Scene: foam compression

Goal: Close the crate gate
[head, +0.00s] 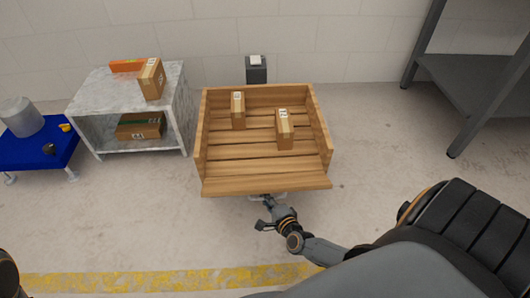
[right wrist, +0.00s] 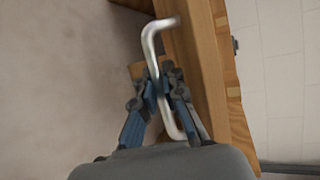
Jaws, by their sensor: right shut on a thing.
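The wooden crate (head: 201,145) stands on the floor in the middle of the head view, its slatted inside open to the top. Its gate (head: 265,186) is the front board, and it appears tilted outward, away from the crate's side walls. A metal bar handle (right wrist: 149,45) is on the gate's outer face; only a bit of it shows below the gate in the head view. My right gripper (head: 265,212) is at the handle, and in the right wrist view its fingers (right wrist: 157,82) are shut around the bar. My left gripper is not in view.
Two cardboard boxes, one on the left (head: 238,110) and one on the right (head: 284,129), stand inside the crate. A marble-look shelf (head: 100,95) with boxes is to the left, beside a blue platform (head: 35,155). A grey metal rack (head: 455,80) is at right. The floor in front is clear.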

